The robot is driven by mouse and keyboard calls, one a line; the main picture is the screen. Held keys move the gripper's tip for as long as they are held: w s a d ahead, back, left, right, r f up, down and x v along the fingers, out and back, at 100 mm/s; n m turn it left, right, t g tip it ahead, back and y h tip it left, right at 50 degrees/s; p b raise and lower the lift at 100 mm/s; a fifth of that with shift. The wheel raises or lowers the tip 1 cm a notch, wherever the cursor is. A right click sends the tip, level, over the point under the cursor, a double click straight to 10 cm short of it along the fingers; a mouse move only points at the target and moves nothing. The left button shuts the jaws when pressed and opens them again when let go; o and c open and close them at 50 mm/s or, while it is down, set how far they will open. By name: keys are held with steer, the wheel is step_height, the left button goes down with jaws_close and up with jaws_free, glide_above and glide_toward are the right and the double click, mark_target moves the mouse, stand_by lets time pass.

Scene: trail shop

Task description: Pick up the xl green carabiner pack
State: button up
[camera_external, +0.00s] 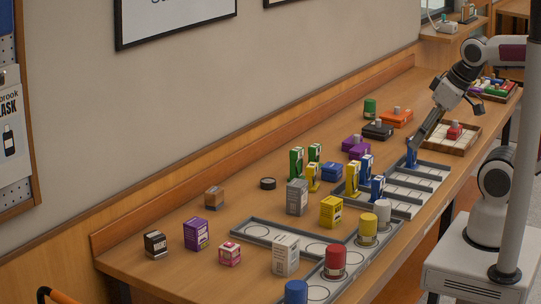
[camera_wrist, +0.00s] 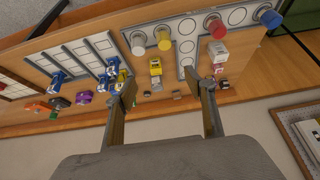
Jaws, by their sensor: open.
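Two green upright packs stand near the middle of the table in the external view: one green pack (camera_external: 296,162) and another green pack (camera_external: 315,152) just behind it. Their labels are too small to read, so I cannot tell which is xl. My gripper (camera_external: 420,137) is above the grey divided tray at the right, close to a blue pack (camera_external: 411,154); contact is unclear. In the wrist view my gripper (camera_wrist: 164,88) has its two fingers wide apart with nothing between them. I cannot make out the green packs there; the left finger covers part of that area.
Yellow packs (camera_external: 313,178) and a blue box (camera_external: 332,172) stand close to the green packs. A grey box (camera_external: 297,196) stands in front. Grey trays (camera_external: 433,168) line the table's front edge; the wall (camera_external: 230,105) runs behind. Some bare table lies around the black puck (camera_external: 268,183).

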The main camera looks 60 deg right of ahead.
mark_target(302, 150)
steer(key=w+a+m+y, duration=0.6)
steer(key=w+a+m, duration=0.2)
steer(key=w, duration=0.4)
steer(key=w+d+f+m+t+y, duration=0.1)
steer(key=w+d+m, duration=0.1)
steer(key=w+m, duration=0.45)
steer(key=w+d+f+m+t+y, duration=0.1)
steer(key=w+d+m+t, duration=0.15)
steer(key=w, duration=0.75)
steer(key=w+d+f+m+t+h, duration=0.25)
steer(key=w+d+f+m, duration=0.35)
steer(key=w+d+m, duration=0.45)
steer(key=w+d+f+m+t+h, duration=0.1)
steer(key=d+f+m, duration=0.3)
steer(key=d, duration=0.5)
steer(key=w+d+f+m+t+h, duration=0.1)
steer(key=d+f+m+h, duration=0.3)
steer(key=d+f, duration=0.4)
steer(key=shift+w+d+f, duration=0.2)
steer(key=shift+w+d, duration=0.45)
steer(key=shift+d, duration=0.3)
steer(key=shift+w+m+h, duration=0.15)
steer(key=shift+m+h, duration=0.1)
steer(key=shift+x, duration=1.2)
